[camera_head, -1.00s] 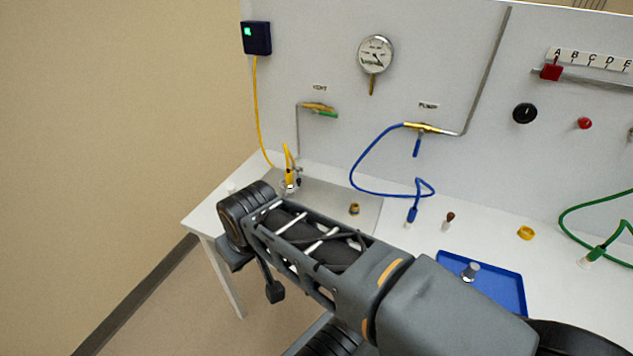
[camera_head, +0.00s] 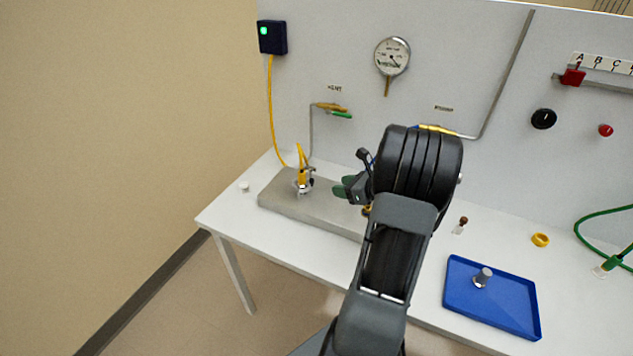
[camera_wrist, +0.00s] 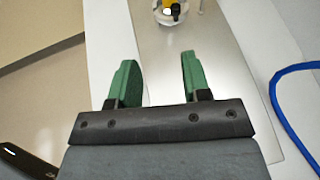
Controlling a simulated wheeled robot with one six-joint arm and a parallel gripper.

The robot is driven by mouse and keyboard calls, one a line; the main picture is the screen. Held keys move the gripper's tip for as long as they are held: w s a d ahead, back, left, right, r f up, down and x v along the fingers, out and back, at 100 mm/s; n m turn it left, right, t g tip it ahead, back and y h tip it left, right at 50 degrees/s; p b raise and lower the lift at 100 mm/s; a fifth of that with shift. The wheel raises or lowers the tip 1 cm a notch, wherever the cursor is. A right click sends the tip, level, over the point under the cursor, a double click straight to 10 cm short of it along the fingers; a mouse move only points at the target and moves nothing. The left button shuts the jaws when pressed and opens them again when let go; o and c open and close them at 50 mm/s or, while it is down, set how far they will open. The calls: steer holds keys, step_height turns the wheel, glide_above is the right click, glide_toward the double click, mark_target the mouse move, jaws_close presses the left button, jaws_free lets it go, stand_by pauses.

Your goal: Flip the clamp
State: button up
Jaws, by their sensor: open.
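A small metal clamp fitting (camera_head: 303,187) with a dark part on its right side stands on the grey metal plate (camera_head: 325,217) at the left of the bench, below the end of the yellow cable (camera_head: 270,105). It also shows at the top of the wrist view (camera_wrist: 167,14), cut off by the frame edge. The clamp's position is too small to tell. My gripper (camera_wrist: 157,62) is open and empty, with green fingers over the plate. In the head view my gripper (camera_head: 342,188) is to the right of the fitting, apart from it.
A brass piece (camera_head: 367,211) on the plate is partly hidden by my arm. A blue hose (camera_wrist: 290,105) runs right of my gripper in the wrist view.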

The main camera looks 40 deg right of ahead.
steer(key=shift+m+t, duration=0.3)
steer(key=shift+m, duration=0.4)
steer(key=x, duration=0.4)
steer(key=d+p+x, duration=0.1)
steer(key=x, duration=0.3)
steer(key=d+f+p+x, duration=0.1)
steer(key=x, duration=0.4)
steer(key=shift+w, duration=0.15)
steer(key=shift+c, duration=0.3)
